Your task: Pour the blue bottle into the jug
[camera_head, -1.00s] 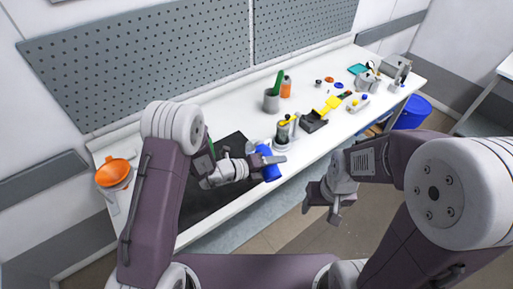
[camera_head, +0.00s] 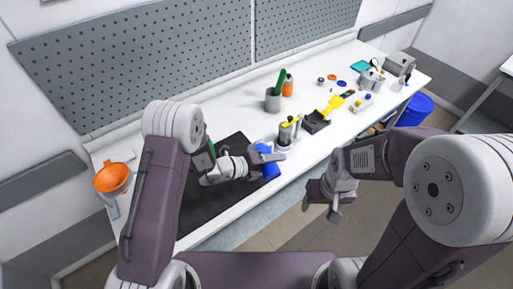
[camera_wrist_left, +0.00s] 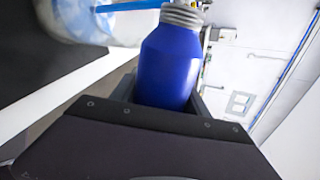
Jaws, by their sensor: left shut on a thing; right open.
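The blue bottle (camera_head: 268,164) is held by my left gripper (camera_head: 267,157) over the front edge of the bench. In the left wrist view the blue bottle (camera_wrist_left: 168,65) sits between the fingers, its grey threaded neck at the top of the picture. The gripper is shut on its body. A clear vessel, which looks like the jug (camera_head: 285,137), stands on the bench just beyond the bottle. In the left wrist view the jug (camera_wrist_left: 70,22) is cut off at upper left; its contents are unclear. My right gripper (camera_head: 322,208) is open and empty, in front of the bench.
A grey cup (camera_head: 272,104) with a green item and an orange bottle (camera_head: 288,88) stand behind the jug. A dark tray (camera_head: 316,122) with a yellow scoop (camera_head: 332,106) lies to its right. An orange bowl (camera_head: 112,178) is at far left. A black mat (camera_head: 215,195) lies under my left arm.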

